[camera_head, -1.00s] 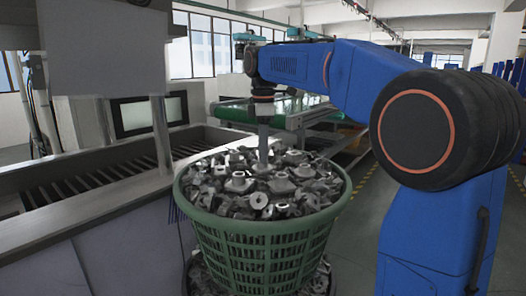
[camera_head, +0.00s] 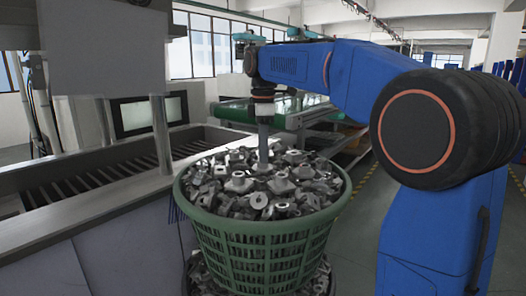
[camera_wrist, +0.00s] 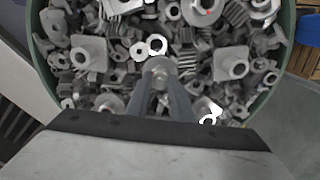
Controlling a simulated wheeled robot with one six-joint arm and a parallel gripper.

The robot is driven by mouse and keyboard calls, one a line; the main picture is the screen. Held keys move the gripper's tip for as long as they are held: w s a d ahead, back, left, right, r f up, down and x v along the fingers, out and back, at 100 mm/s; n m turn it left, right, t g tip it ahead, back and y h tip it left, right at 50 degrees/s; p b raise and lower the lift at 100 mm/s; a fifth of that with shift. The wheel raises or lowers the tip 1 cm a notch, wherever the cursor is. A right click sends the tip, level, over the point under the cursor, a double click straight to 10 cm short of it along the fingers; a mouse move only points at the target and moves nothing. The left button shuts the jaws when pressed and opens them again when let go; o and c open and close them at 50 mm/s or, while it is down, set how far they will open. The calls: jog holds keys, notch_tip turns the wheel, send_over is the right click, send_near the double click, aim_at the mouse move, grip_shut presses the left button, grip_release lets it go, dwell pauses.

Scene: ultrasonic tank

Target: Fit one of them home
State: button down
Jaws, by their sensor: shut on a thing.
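Many grey metal castings (camera_head: 240,183) fill a green plastic basket (camera_head: 262,246) to the rim. Several show square flanges with a round boss; one such part (camera_wrist: 232,64) lies right of centre in the wrist view. My gripper (camera_head: 263,167) points straight down into the middle of the pile. In the wrist view my gripper (camera_wrist: 160,88) has its fingers close together around a grey metal part (camera_wrist: 159,66). This part is among the others, and its lower portion is hidden by the fingers and the pile.
A metal tank (camera_head: 60,218) with a slatted roller bed (camera_head: 70,187) stands left of the basket. A green conveyor (camera_head: 285,109) runs behind. A second load of parts shows beneath the basket. The floor to the right has a yellow striped line.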

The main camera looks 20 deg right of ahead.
jog(key=c, duration=1.5)
grip_release()
jog(key=shift+f, duration=0.2)
jog(key=shift+o, duration=0.2)
jog(key=shift+r, duration=0.1)
notch_tip(320, 180, up, 12)
jog(key=shift+s, duration=0.15)
